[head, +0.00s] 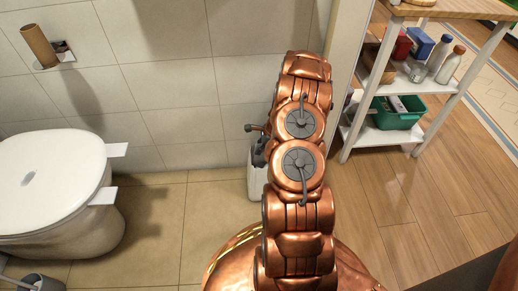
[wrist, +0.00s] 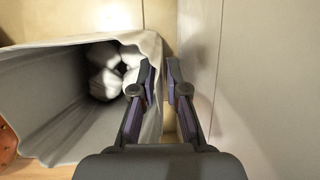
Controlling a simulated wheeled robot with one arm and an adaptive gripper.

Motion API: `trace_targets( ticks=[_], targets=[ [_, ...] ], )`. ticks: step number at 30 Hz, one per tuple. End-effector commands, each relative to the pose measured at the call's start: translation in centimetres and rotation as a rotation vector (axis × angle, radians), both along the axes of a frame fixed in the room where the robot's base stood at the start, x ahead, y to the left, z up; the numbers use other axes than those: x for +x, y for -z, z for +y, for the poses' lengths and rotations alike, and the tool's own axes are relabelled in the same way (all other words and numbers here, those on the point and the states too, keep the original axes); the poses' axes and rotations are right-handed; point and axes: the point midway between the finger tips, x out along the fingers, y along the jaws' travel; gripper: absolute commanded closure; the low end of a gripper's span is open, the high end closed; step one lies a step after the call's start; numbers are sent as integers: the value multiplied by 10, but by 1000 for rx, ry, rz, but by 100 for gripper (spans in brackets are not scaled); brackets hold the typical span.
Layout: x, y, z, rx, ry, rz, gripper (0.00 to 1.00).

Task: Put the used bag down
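A pale grey-white bag-like container (wrist: 60,125) fills the left of the wrist view, its mouth open towards the camera. White crumpled stuff (wrist: 104,75) lies inside it. I cannot tell which part is the used bag. My gripper (wrist: 160,78) is at the container's right rim, its fingertips a little apart with a narrow gap between them. The left finger overlaps the rim and the right finger is beside the wall. In the head view, a white container (head: 255,184) stands low by the wall, mostly hidden behind my copper arm, with the dark gripper (head: 258,152) at its top.
A toilet (head: 50,190) stands at the left, with a brush holder (head: 40,283) at the lower left. A paper holder (head: 48,52) is on the tiled wall. A white shelf (head: 425,85) with bottles and a green box (head: 398,115) stands right. Tiled floor (head: 155,230) between toilet and arm is clear.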

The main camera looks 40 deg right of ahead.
Motion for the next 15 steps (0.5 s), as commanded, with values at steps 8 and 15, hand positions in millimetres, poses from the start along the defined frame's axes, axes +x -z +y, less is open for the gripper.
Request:
trace_targets(
  ticks=[8, 15],
  targets=[
    [0, 0, 0, 0, 0, 0, 69],
    [0, -1, 0, 0, 0, 0, 69]
  ],
)
